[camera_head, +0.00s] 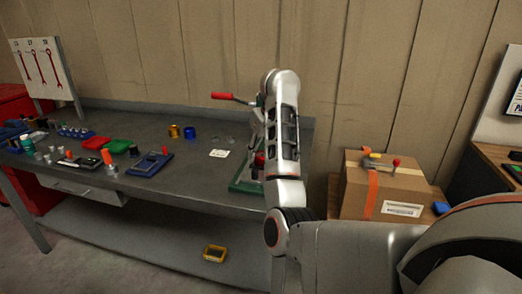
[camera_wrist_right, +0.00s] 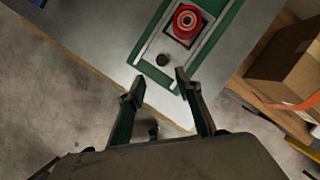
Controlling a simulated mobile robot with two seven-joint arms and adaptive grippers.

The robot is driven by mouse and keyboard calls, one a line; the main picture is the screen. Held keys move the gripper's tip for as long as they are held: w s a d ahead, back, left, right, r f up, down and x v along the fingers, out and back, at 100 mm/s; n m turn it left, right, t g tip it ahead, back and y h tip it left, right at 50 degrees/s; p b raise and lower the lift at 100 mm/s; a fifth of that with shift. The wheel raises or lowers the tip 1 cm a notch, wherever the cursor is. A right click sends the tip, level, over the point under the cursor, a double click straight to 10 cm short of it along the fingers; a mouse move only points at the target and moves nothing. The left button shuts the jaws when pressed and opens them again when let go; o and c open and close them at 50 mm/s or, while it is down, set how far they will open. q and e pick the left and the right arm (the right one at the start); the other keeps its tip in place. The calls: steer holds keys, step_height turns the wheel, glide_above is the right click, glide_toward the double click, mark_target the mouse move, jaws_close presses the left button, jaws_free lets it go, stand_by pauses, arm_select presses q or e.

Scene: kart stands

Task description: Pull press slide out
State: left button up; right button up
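The press stands at the right end of the grey bench. Its green base (camera_head: 243,186) and red-tipped lever (camera_head: 222,96) show in the head view, and my right arm hides much of the rest. In the right wrist view the press slide (camera_wrist_right: 165,46) lies between pale rails on the green base. It carries a round red part (camera_wrist_right: 187,22) and has a black knob (camera_wrist_right: 163,60) at its near end. My right gripper (camera_wrist_right: 158,81) is open and empty, its fingertips just short of the knob and to either side of it. My left gripper is not in view.
A cardboard box (camera_head: 350,192) with orange tape stands right of the bench. Small trays, a blue fixture (camera_head: 148,163) and other parts lie on the bench's left half. A yellow bin (camera_head: 214,253) is on the lower shelf. Bare bench top lies left of the press.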

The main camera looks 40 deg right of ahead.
steer(key=shift+s+r, duration=0.2)
steer(key=shift+r, duration=0.35)
